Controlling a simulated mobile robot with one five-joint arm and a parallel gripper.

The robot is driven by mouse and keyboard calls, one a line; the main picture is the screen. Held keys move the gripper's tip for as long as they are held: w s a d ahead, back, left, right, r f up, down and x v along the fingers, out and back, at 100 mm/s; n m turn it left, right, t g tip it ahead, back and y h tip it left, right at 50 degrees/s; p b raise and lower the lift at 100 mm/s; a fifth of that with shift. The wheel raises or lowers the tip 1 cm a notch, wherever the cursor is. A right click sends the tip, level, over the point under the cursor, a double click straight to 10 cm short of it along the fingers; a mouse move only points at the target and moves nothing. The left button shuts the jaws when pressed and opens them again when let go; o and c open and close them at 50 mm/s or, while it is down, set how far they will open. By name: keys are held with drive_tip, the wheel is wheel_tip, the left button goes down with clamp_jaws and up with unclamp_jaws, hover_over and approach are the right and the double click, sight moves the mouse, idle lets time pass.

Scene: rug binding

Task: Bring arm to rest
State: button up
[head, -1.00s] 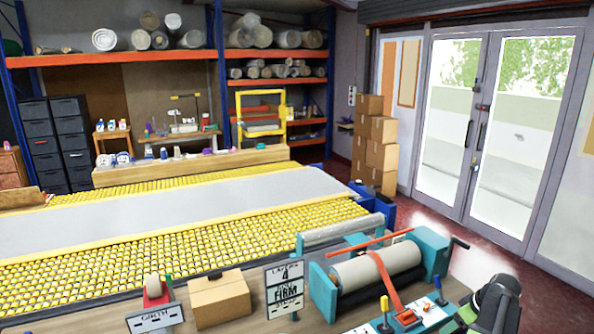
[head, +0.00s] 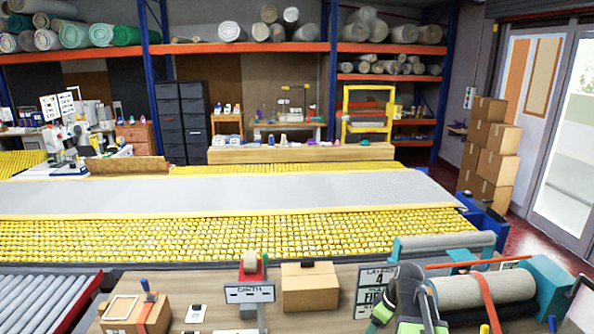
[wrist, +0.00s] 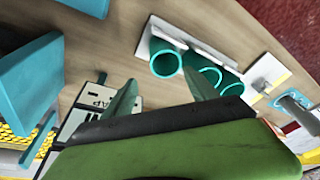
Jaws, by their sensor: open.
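My arm (head: 412,298) shows at the bottom right of the head view, in front of the roller machine's left end. In the wrist view my gripper (wrist: 161,94) has its two green fingers spread apart, with nothing held between them. The gripper is over the wooden bench top (wrist: 118,48). A white holder with several teal tube openings (wrist: 166,62) lies beyond the fingertips. A white sign with black letters (wrist: 82,118) is left of the fingers. In the head view I cannot make out the fingertips.
The roller machine (head: 480,290) stands close at the right of my arm. A "GIRTH" sign (head: 250,293) and a cardboard box (head: 310,288) stand on the bench to the left. Beyond is a long table of yellow rollers (head: 250,238) carrying a grey rug (head: 240,193).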

drive_tip(key=s+a+m+g+h, duration=0.1)
drive_tip(key=s+a+m, duration=0.2)
drive_tip(key=a, duration=0.3)
drive_tip(key=s+a+m+g+h, duration=0.1)
drive_tip(key=s+a+m, duration=0.3)
drive_tip(key=a, duration=0.3)
drive_tip(key=shift+f+m, duration=0.4)
drive_tip(key=shift+f, duration=0.05)
drive_tip(key=shift+d, duration=0.1)
